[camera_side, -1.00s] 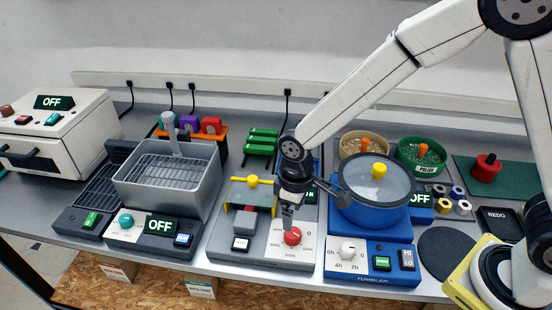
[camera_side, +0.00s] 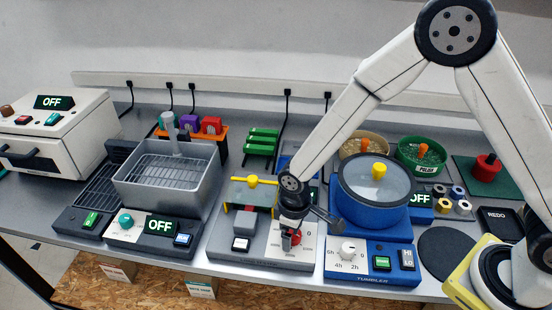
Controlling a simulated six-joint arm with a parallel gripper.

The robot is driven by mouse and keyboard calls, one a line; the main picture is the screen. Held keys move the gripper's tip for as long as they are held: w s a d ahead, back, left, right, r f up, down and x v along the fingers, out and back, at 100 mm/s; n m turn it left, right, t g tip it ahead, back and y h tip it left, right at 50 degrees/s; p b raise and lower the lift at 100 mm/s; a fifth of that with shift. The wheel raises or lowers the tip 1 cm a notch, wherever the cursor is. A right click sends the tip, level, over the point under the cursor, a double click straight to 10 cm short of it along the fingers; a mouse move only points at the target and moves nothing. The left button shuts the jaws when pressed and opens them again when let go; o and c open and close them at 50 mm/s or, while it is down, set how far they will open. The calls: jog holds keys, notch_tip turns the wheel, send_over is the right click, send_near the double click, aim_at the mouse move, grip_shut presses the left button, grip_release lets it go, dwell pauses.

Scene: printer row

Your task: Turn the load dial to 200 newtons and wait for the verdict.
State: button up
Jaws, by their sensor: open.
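The load dial (camera_side: 296,238) is a red knob on the front right of the grey load tester (camera_side: 222,255). A 0 mark shows to the right of the knob; most other marks are too small or covered. My gripper (camera_side: 289,241) points down over the dial, with its open fingers at the knob and hiding much of it. I cannot tell whether the fingers touch it. The tester's display (camera_side: 313,194) is mostly hidden behind my wrist, so its reading cannot be made out. A yellow-handled clamp and grey plate (camera_side: 250,192) stand at the tester's back.
The blue tumbler (camera_side: 370,215) with a glass lid stands close on the right of my gripper. A grey basket bath (camera_side: 165,185) is on the left, its display reading OFF. A white button (camera_side: 241,244) sits left of the dial. The bench's front edge is near.

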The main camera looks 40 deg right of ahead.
grip_shut()
dwell(0.3)
jog(key=shift+m, duration=0.4)
jog(key=m, duration=1.1)
dwell(0.4)
grip_release()
